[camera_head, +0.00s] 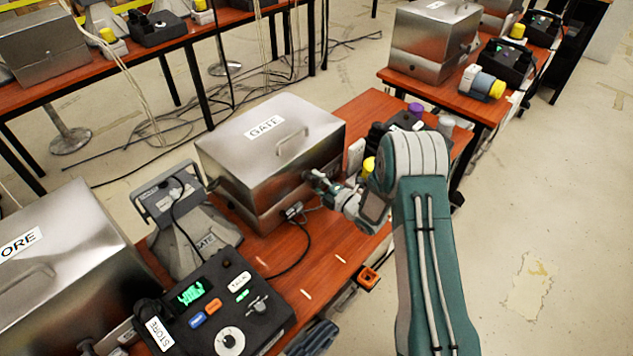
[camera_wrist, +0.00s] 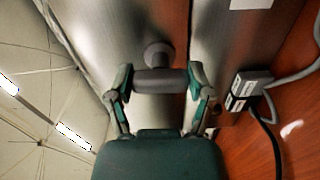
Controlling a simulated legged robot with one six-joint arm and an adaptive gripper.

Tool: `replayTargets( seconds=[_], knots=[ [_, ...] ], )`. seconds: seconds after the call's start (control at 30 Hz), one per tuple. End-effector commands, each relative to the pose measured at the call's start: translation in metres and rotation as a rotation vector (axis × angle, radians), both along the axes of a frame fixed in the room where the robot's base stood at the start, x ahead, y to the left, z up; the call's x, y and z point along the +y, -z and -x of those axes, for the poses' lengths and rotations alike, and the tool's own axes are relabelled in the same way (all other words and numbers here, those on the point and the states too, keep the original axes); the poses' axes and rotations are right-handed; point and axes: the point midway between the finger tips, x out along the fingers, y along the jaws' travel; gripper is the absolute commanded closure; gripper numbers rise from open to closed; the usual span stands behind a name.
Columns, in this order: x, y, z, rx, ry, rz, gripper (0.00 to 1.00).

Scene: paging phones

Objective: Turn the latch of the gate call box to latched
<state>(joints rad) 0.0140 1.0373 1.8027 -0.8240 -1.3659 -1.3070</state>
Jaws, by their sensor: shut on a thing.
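The gate call box (camera_head: 225,150) is a brushed-metal box with a GATE label on its lid, standing on the wooden table in the head view. Its lid looks shut. Its latch (camera_wrist: 155,81) shows in the wrist view as a dark grey crossbar on a round hub at the metal face. The bar lies across the picture between my two fingers. My gripper (camera_head: 316,180) is at the box's right-facing side in the head view; in the wrist view my gripper (camera_wrist: 160,84) is shut on the latch bar. The latch is mostly hidden by my gripper in the head view.
A grey connector block (camera_wrist: 249,88) with cables sits close beside my gripper. A STORE phone console (camera_head: 225,305) and another metal box (camera_head: 70,270) stand at lower left. A dark device with a purple knob (camera_head: 415,109) is behind my arm. Open floor lies right.

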Motion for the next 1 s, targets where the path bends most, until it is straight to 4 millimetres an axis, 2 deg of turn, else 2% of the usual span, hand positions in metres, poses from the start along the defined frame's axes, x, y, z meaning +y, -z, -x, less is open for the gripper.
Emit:
replayTargets(
  seconds=[0.67, 0.7, 0.73, 0.77, 1.0],
  knots=[
    [0.0026, 0.0052, 0.0034, -0.032, -0.008, 0.048, 0.8],
    [0.0026, 0.0053, 0.0034, -0.032, -0.008, 0.048, 0.19],
    [0.0024, 0.0053, 0.0034, -0.031, -0.007, 0.048, 0.05],
    [0.0024, 0.0051, 0.0033, -0.032, -0.007, 0.047, 0.0],
    [0.0012, 0.0028, 0.002, -0.037, -0.004, 0.045, 0.0]
  ],
)
